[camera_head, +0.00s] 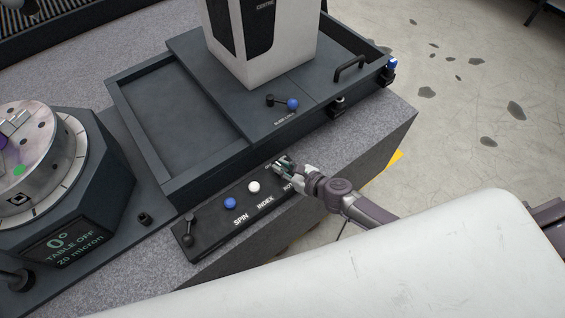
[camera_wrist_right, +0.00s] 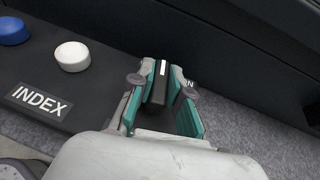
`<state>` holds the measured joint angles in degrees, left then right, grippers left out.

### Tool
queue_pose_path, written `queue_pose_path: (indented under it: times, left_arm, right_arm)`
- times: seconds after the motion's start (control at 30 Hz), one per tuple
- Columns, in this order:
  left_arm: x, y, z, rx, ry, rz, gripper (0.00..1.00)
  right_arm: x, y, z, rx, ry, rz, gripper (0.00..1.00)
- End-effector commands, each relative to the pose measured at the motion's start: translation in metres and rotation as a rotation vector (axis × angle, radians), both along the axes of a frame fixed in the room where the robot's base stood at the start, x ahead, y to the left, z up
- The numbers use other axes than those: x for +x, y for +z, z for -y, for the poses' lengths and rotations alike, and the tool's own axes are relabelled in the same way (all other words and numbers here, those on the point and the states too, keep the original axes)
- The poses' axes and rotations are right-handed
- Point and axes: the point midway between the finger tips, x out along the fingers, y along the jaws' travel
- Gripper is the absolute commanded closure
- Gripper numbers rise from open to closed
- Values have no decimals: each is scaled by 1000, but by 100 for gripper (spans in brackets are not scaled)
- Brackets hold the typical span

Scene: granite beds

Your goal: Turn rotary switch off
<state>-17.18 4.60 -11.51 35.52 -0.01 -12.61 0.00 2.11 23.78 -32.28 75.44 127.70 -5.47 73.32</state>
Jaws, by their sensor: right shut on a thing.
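The black control panel (camera_head: 214,241) lies on the granite in front of the tray. The rotary switch is at its right end; in the right wrist view it is a dark knob (camera_wrist_right: 157,88) with a white line pointing away from the wrist. My right gripper (camera_head: 284,166) is shut around this knob, with a green-padded finger on each side in the right wrist view (camera_wrist_right: 160,105). The label by the switch is mostly hidden; a letter N shows beside the right finger. The display (camera_head: 69,246) reads 0°, TABLE OFF, 20 micron. My left gripper is not in view.
A blue button (camera_head: 230,203) and a white button (camera_head: 254,187), labelled SPIN and INDEX, sit left of the switch. A small lever (camera_head: 189,229) is at the panel's left end. The dark tray wall (camera_head: 250,158) rises just behind the panel. A round table (camera_head: 45,150) stands left.

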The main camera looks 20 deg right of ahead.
Motion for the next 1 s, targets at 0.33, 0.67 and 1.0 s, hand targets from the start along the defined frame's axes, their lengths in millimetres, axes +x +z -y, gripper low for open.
queue_pose_path:
  times: [0.33,0.67,1.0]
  left_arm:
    - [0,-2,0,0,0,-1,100]
    - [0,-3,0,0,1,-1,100]
    - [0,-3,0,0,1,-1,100]
  right_arm:
    - [1,-1,1,-3,184,2,100]
    - [0,-1,1,-3,237,1,100]
    - [0,-1,0,-3,240,2,81]
